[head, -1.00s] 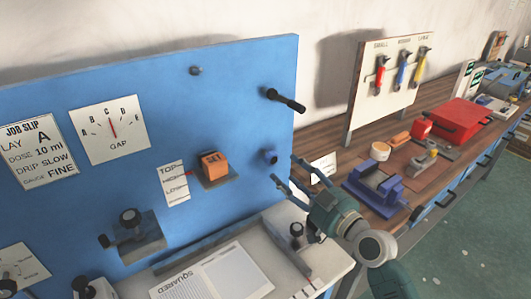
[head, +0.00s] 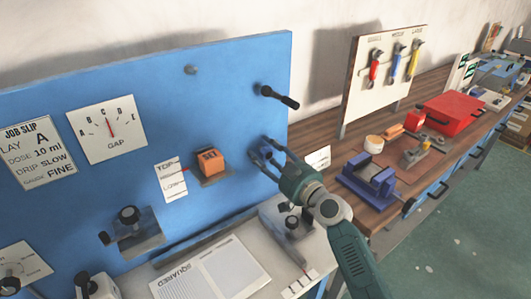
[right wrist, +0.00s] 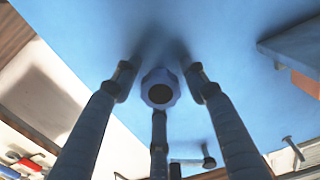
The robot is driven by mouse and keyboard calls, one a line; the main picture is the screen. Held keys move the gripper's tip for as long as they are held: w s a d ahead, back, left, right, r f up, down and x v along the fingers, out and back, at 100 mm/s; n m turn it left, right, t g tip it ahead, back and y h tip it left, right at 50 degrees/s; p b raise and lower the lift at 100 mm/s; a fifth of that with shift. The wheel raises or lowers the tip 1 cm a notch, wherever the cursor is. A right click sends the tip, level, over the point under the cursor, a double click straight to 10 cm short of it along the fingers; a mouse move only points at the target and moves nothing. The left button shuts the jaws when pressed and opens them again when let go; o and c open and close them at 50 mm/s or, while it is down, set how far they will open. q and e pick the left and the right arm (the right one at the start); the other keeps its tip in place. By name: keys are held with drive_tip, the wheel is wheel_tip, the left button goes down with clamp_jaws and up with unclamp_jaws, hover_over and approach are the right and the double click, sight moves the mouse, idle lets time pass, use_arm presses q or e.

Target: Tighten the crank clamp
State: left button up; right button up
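A black crank handle (head: 280,97) sticks out of the blue board (head: 230,100) near its right edge. I cannot tell for sure whether it is the crank clamp. A blue scalloped knob (right wrist: 160,89) sits lower on the board. My right gripper (head: 263,154) is at this knob with its fingers spread. In the right wrist view the knob shows between the fingertips, with visible gaps on both sides; contact cannot be told. The crank also shows in the right wrist view (right wrist: 208,156). My left gripper is not in view.
Left of the knob are an orange block (head: 210,161) on a small shelf and a grey block with a black knob (head: 128,216). A grey fixture (head: 290,225) stands below my right gripper. The wooden bench at right holds a blue vise (head: 370,185) and a red box (head: 452,112).

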drive_tip(key=c, duration=0.7)
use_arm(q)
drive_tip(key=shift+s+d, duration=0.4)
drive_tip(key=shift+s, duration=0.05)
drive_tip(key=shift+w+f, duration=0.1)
use_arm(e)
drive_tip(key=shift+f+m, duration=0.1)
drive_tip(key=shift+m, duration=0.6)
drive_tip(key=shift+m+b, duration=0.3)
drive_tip(key=shift+m, duration=0.5)
drive_tip(key=m, duration=0.5)
drive_tip(key=shift+m, duration=0.3)
drive_tip(key=m+p, duration=0.1)
drive_tip(key=m, duration=0.4)
drive_tip(key=shift+s, duration=0.1)
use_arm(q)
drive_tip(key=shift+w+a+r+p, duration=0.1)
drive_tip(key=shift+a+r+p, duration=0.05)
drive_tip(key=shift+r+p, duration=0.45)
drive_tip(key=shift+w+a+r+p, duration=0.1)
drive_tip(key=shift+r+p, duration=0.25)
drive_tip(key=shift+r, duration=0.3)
use_arm(e)
drive_tip(key=m, duration=0.6)
drive_tip(key=shift+f+m, duration=0.1)
drive_tip(key=shift+m, duration=0.2)
